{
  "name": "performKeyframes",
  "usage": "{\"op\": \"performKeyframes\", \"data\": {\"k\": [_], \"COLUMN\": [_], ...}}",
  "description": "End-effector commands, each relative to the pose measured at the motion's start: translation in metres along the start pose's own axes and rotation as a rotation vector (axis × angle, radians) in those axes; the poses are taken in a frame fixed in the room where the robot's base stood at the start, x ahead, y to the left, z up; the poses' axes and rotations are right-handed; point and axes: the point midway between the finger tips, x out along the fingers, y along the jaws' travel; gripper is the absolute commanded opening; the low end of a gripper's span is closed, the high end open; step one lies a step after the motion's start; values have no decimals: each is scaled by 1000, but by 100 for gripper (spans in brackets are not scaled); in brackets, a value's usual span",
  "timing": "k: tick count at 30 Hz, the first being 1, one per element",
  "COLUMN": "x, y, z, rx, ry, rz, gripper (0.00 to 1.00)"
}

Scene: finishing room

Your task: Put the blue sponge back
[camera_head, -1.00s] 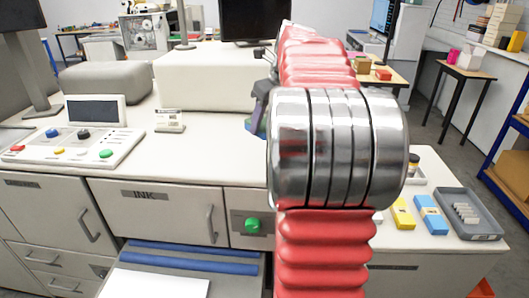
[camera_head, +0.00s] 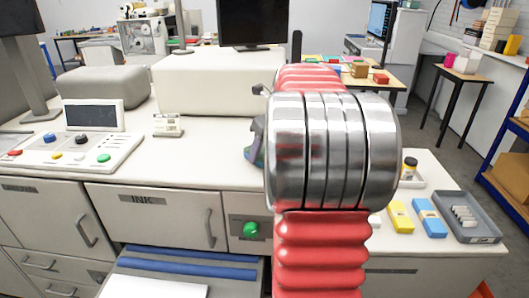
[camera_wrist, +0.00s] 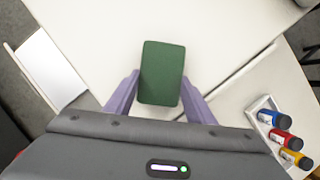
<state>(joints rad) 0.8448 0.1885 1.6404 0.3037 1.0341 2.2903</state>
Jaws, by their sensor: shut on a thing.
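My gripper (camera_wrist: 160,82) has its two purple fingers shut on a dark green slab (camera_wrist: 161,66). The slab's broad face is green in the wrist view; I see no clearly blue face there. In the head view the gripper is mostly hidden behind my arm, with a small purple and teal part showing at the arm's left, above the white worktop (camera_head: 205,165). A blue block (camera_head: 430,217) lies on the lower side surface at the right, beside a yellow block (camera_head: 400,217).
A grey tray (camera_head: 486,235) with pale pieces sits right of the blue block. A white rack with blue, red and yellow bottles (camera_wrist: 285,138) shows in the wrist view. A control panel (camera_head: 75,150) and a raised white box (camera_head: 215,82) stand on the worktop.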

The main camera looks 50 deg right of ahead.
Motion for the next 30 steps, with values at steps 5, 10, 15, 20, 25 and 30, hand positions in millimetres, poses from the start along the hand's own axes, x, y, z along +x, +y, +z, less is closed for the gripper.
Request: {"op": "performKeyframes", "data": {"k": [5,10,15,20,25,30], "x": [5,5,6,6,6,3], "y": [0,0,0,-1,-1,-1], "z": [-2,-2,-3,-3,-3,-2], "rx": [0,0,1,1,1,1], "ry": [0,0,0,-1,-1,-1], "rz": [-1,-1,-1,-1,-1,-2], "gripper": [25,25,56,67,68,68]}}
